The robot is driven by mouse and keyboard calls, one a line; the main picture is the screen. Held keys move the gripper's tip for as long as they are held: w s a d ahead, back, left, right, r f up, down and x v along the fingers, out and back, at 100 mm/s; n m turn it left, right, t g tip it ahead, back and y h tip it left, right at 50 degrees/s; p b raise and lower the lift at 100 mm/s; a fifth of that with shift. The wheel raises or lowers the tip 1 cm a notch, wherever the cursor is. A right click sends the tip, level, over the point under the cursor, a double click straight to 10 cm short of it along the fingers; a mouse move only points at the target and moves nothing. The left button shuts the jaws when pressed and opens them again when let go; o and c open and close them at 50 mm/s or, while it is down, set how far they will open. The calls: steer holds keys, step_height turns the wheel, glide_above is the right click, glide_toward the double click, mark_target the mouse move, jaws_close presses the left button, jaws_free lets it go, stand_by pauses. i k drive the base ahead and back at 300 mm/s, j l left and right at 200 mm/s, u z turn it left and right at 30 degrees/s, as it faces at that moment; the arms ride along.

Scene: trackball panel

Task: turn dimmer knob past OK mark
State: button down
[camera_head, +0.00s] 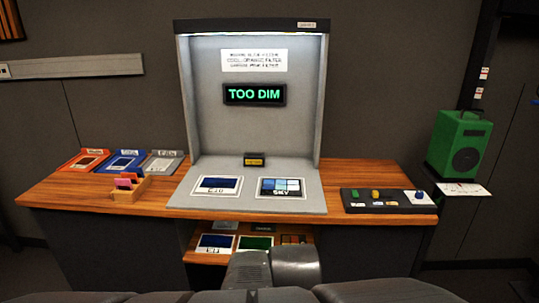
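A black control box (400,208) lies on the right end of the wooden desk. On it are a yellow knob (376,194), a small greenish knob (354,195) and a pale knob (419,195) on a white plate. The labels are too small to read, so I cannot tell which knob is the dimmer, and no OK mark can be made out. A display (254,94) on the grey booth reads "TOO DIM" in green letters. Grey parts of my own body show at the bottom centre. My gripper's fingers are not in view.
The grey booth (205,120) stands mid-desk with two picture cards on its base. Red, blue and grey trays and a small wooden box (128,194) sit left. A lower shelf holds several cards. A green speaker (459,143) stands right of the desk.

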mark_target(419, 194)
steer(key=z, duration=1.45)
steer(key=i+u, duration=0.3)
steer(key=i, duration=0.55)
steer(key=i+u, duration=0.25)
steer(key=i, duration=0.55)
steer(key=l, duration=0.05)
